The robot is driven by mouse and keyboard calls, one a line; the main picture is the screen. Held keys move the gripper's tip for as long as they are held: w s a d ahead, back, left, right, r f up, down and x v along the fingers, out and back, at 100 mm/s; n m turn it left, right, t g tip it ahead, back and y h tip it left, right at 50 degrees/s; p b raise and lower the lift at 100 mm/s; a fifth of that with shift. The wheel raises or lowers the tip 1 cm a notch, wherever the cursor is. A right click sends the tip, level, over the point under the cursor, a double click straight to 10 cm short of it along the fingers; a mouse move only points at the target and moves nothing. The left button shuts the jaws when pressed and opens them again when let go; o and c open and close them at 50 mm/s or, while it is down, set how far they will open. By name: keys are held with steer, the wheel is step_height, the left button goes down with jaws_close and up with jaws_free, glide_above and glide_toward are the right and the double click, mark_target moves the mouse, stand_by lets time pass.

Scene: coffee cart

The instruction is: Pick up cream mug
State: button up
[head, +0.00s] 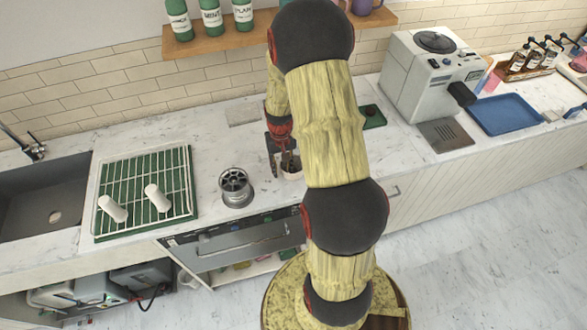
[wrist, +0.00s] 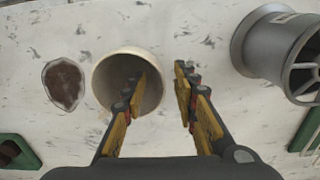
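The cream mug (wrist: 101,80) stands on the counter, seen from above with its round mouth facing the wrist camera. In the head view the mug (head: 291,174) is partly hidden by my gripper and arm. My gripper (wrist: 159,74) is open over the mug's rim. In the wrist view its left finger overlaps the inside of the mouth and its right finger is outside, right of the wall. I see no clear contact with the wall. No handle shows.
A metal cylinder (wrist: 268,47) stands near the mug; the head view shows it too (head: 235,186). A small brown-filled container (wrist: 63,84) is on the mug's other side. A drying rack (head: 178,172) with two white cups, a white machine (head: 415,80) and a blue tray (head: 504,115) are farther away.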

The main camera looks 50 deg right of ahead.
steer(key=shift+c, duration=0.6)
jaws_close()
